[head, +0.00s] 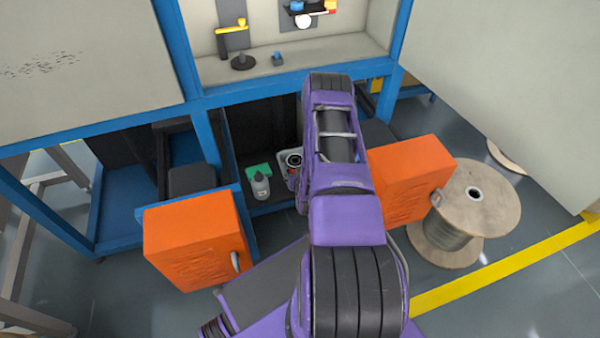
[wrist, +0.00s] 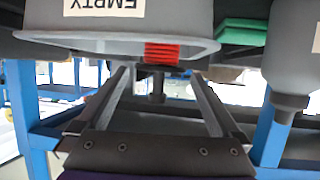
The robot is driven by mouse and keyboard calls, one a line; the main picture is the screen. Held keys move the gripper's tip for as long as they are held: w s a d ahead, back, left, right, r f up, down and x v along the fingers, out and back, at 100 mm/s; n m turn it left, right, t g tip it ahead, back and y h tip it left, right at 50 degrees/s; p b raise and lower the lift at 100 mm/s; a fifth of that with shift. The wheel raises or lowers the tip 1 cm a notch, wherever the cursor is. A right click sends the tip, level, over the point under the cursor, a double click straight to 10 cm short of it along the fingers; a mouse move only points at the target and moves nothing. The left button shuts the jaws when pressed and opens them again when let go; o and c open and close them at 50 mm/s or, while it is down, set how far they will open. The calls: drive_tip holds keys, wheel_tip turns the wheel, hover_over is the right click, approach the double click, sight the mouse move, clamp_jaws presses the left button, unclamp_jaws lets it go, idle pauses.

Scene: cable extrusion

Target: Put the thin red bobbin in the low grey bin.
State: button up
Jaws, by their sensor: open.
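In the head view, a round dark and pale top with a little red (head: 294,161) shows by the grey bin (head: 282,157), partly hidden by my arm. My gripper (wrist: 159,72) is open, with its fingers apart on either side of the bobbin in the picture. The head view hides my gripper.
A grey bottle (head: 261,187) and a green box (head: 258,170) stand left of the bin on the low shelf. Open orange doors (head: 192,240) (head: 411,180) flank the opening. Blue frame posts stand close by. A large cable reel (head: 470,205) stands on the floor at right.

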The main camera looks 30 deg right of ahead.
drive_tip(key=p+v, duration=0.1)
drive_tip(key=v, duration=0.7)
drive_tip(key=shift+s, duration=0.2)
drive_tip(key=shift+w+r, duration=0.1)
